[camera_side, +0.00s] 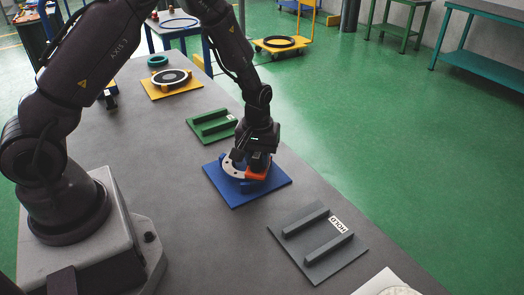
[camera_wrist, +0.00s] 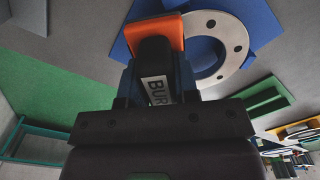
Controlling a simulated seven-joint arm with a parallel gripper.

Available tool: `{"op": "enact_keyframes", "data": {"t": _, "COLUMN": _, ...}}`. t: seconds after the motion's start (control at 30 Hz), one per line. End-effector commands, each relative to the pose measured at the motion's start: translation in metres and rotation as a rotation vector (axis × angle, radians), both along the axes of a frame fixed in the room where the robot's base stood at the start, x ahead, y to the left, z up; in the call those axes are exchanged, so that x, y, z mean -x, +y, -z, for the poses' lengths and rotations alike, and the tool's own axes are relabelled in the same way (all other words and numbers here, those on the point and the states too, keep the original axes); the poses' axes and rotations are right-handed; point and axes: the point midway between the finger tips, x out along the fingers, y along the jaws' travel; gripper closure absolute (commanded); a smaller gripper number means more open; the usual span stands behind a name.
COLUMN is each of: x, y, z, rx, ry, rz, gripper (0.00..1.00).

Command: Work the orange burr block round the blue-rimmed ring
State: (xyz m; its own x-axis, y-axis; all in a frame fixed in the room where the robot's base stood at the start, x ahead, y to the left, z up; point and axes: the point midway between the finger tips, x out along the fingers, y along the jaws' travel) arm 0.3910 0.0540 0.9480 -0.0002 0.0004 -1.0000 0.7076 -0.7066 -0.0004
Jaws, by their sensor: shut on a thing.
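The ring (camera_side: 229,169) is a pale metal flange with bolt holes, resting on the blue plate (camera_side: 227,194) with blue supports by it. In the wrist view the ring (camera_wrist: 239,27) shows at upper right, part of its left side hidden. The orange burr block (camera_side: 256,174) is at the ring's right side in the side view. In the wrist view the orange block (camera_wrist: 174,28) overlaps the ring's left edge; I cannot tell whether they touch. My gripper (camera_side: 258,162) is shut on the block, whose dark body carries a white label starting "BUR".
A grey plate marked "HOLD" (camera_side: 333,264) with two bars lies to the front right, empty. A green plate (camera_side: 196,138) with two bars lies behind the blue one. A yellow plate (camera_side: 155,94) bearing another ring stands farther back. A pale round item (camera_side: 400,290) is at the bottom edge.

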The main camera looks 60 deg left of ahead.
Motion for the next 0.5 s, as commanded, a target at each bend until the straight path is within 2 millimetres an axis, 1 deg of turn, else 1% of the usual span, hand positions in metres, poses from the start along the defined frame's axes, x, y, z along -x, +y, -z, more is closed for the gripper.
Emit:
{"op": "enact_keyframes", "data": {"t": 0.23, "x": 0.024, "y": 0.000, "z": 0.000, "rx": 0.001, "ry": 0.003, "rz": -0.001, "gripper": 0.94}}
{"op": "enact_keyframes", "data": {"t": 0.5, "x": 0.044, "y": 0.013, "z": 0.000, "rx": 0.001, "ry": 0.001, "rz": -0.003, "gripper": 0.94}}
